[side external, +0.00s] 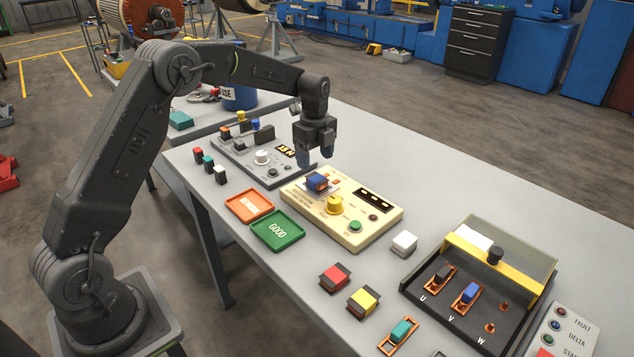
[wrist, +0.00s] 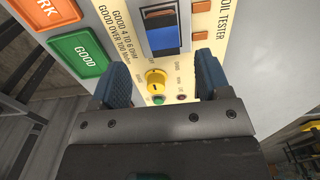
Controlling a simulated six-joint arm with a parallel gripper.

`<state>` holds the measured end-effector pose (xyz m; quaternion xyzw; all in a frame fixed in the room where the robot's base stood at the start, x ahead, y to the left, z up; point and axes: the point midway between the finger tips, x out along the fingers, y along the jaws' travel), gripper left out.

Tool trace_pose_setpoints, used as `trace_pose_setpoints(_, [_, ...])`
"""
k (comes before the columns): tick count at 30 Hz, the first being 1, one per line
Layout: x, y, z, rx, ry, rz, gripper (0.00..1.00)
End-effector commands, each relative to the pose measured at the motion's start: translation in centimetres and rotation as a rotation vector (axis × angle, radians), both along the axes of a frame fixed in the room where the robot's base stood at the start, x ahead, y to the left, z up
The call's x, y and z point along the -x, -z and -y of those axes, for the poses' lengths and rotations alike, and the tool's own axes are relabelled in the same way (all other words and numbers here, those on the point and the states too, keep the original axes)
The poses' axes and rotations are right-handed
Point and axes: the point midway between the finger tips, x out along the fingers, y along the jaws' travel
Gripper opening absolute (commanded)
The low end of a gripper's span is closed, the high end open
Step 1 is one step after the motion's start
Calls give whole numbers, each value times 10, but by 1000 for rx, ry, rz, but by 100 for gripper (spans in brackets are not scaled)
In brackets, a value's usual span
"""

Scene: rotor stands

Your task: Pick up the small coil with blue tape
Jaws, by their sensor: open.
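A small coil with blue tape (side external: 317,182) and dark ends sits on a pale plate on top of the cream coil tester (side external: 371,222). In the wrist view the coil (wrist: 164,36) is at the top, beyond my fingertips. My gripper (side external: 316,160) is above the tester, over and slightly behind the coil, with its blue fingers pointing down. In the wrist view the gripper (wrist: 163,82) is open with a wide gap between its fingers, and nothing is between them. Another blue coil (side external: 467,293) lies in the dark box at right, by the letter V.
An orange tray (side external: 250,206) and a green GOOD tray (side external: 277,231) lie beside the tester. A yellow knob (side external: 335,205) stands up near the coil. Red and yellow coils and a white block lie in front. A grey control panel (side external: 236,163) is behind.

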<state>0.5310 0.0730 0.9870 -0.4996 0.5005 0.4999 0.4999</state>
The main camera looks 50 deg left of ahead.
Motion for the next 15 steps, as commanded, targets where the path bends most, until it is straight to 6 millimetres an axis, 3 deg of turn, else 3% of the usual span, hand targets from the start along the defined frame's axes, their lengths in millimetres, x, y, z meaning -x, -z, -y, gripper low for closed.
trace_pose_setpoints(7, [0, 18, 1, 0, 0, -1, 70])
trace_pose_setpoints(15, [-4, 56, 3, 0, -1, -1, 70])
